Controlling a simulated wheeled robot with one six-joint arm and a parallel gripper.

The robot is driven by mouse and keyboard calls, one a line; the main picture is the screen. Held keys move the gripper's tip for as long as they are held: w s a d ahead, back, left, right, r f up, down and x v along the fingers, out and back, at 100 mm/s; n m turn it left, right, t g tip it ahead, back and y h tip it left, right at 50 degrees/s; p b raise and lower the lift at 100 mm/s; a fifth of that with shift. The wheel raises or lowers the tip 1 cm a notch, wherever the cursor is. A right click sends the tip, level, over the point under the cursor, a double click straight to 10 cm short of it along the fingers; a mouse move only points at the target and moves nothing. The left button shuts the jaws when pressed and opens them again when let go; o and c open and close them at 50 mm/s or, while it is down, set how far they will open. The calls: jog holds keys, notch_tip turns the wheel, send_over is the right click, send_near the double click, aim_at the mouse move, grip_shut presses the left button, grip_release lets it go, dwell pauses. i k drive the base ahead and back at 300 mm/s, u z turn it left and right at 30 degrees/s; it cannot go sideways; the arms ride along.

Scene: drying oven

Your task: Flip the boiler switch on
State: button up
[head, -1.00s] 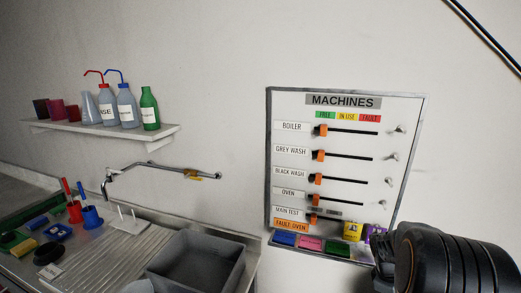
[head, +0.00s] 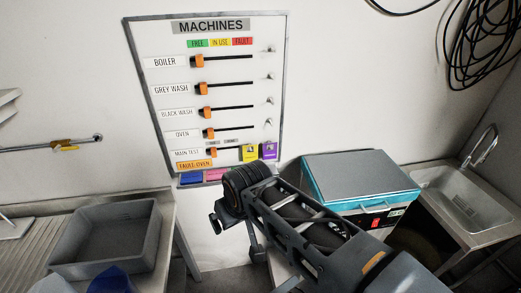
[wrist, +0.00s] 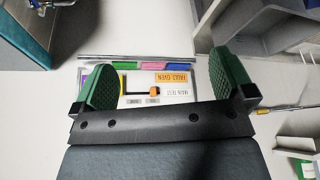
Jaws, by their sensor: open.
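The MACHINES board (head: 225,115) hangs on the wall, tilted in the head view. Its top row, labelled BOILER (head: 164,62), has an orange slider (head: 198,61) at the left end of a black slot, under the FREE end of the legend. The BOILER row is not visible in the wrist view.
A grey basin (head: 105,238) stands on the counter at left. A teal-sided machine (head: 360,180) with a grey lid stands right of my arm, beside a metal sink (head: 465,195). Coiled black cable (head: 480,45) hangs at upper right.

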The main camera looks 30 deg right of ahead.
aim_at(376, 221)
jog(key=z, duration=2.4)
